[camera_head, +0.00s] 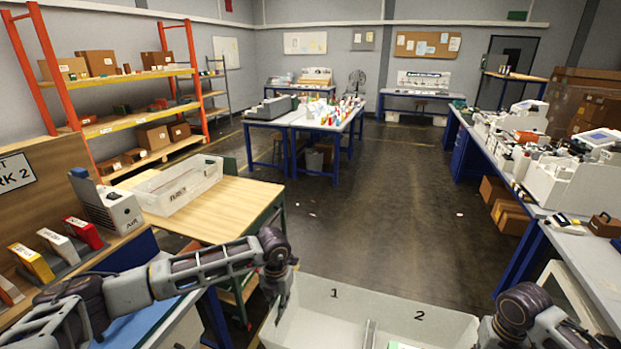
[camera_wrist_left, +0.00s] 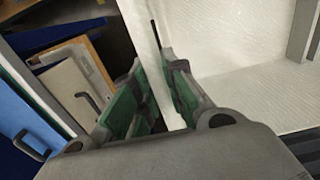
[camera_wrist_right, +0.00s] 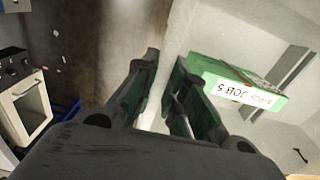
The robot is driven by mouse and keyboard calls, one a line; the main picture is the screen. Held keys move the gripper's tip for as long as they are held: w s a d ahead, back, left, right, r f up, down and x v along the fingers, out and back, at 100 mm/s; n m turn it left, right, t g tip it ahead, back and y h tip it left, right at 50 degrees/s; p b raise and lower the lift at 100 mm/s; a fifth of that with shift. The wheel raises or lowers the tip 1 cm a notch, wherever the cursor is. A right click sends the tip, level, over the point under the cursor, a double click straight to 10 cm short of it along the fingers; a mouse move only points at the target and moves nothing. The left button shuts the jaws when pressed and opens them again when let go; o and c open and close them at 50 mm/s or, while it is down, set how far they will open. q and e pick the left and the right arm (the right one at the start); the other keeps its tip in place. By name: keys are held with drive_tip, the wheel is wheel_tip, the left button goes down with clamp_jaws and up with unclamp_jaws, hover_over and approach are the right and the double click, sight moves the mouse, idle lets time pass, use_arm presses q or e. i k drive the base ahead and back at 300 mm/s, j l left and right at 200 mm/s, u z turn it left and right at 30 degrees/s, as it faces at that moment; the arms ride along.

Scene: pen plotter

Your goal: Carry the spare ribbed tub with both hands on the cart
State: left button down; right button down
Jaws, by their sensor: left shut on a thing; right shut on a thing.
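A pale two-part tub (camera_head: 375,306), numbered 1 and 2 on its far wall, is at the bottom of the head view. My left gripper (camera_head: 283,298) is shut on its left wall; the left wrist view shows the fingers (camera_wrist_left: 157,65) on either side of that wall. My right gripper (camera_wrist_right: 165,68) is shut on the opposite wall in the right wrist view. A green box (camera_wrist_right: 236,84) marked JOB 5 lies inside, beside the grey divider. The wood-topped cart (camera_head: 232,195) stands at left with a translucent tub (camera_head: 178,184) on it. The held tub's underside is hidden.
A grey labelled device (camera_head: 108,205) and coloured binders (camera_head: 82,232) stand on the left bench. A crowded workbench (camera_head: 575,222) runs along the right. Open dark floor (camera_head: 385,215) lies ahead, with blue-legged tables (camera_head: 310,118) beyond.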

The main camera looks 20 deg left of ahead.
sight(239, 207)
drive_tip(key=i+u, duration=0.15)
drive_tip(key=i, duration=0.65)
drive_tip(key=i+u, duration=0.15)
drive_tip(key=i, duration=0.65)
drive_tip(key=i+l+u, duration=0.15)
drive_tip(key=i, duration=0.6)
drive_tip(key=i+u, duration=0.3)
drive_tip(key=i+l+u, duration=0.1)
drive_tip(key=i+u, duration=0.2)
drive_tip(key=i, duration=0.2)
